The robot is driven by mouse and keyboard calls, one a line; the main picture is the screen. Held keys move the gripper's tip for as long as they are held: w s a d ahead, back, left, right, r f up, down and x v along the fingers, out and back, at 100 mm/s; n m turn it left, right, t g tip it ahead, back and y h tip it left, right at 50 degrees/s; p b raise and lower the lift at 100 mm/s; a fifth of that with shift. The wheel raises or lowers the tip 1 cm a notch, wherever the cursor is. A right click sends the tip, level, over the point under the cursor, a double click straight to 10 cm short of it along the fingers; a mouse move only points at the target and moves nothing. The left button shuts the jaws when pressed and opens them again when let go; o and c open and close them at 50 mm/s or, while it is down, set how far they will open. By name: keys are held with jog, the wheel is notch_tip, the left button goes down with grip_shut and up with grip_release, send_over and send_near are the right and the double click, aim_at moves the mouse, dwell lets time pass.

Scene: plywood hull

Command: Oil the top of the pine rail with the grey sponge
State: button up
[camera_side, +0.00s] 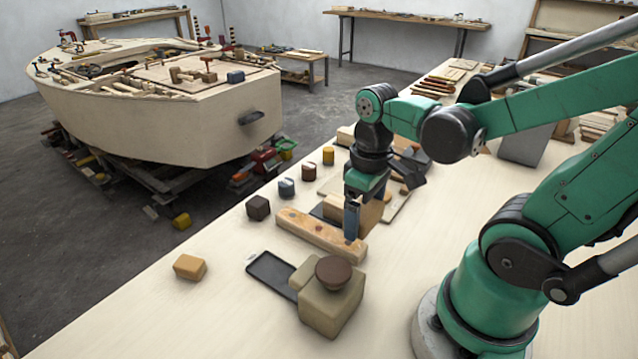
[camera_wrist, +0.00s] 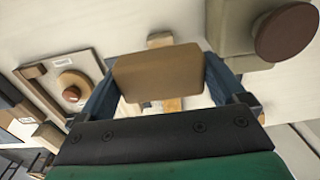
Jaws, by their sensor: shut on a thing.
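The pine rail (camera_side: 308,232) is a pale, knotted bar lying on the bench in the side view. Parts of it show behind the held block in the wrist view (camera_wrist: 172,104). My gripper (camera_side: 351,238) points down at the rail's right end, its fingers shut on a tan-brown block (camera_side: 370,211). The block sits between both dark blue fingers in the wrist view (camera_wrist: 158,72). Its underside is hidden, so I cannot tell whether it touches the rail. I cannot make out a clearly grey sponge; the held block looks tan.
An olive block with a round brown knob (camera_side: 333,272) and a dark shallow tray (camera_side: 270,274) stand in front of the rail. A yellow block (camera_side: 190,267) lies left. A dark cube (camera_side: 258,208) and several small blocks stand behind. The bench's front left is clear.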

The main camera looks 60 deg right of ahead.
jog(key=shift+r, duration=1.25)
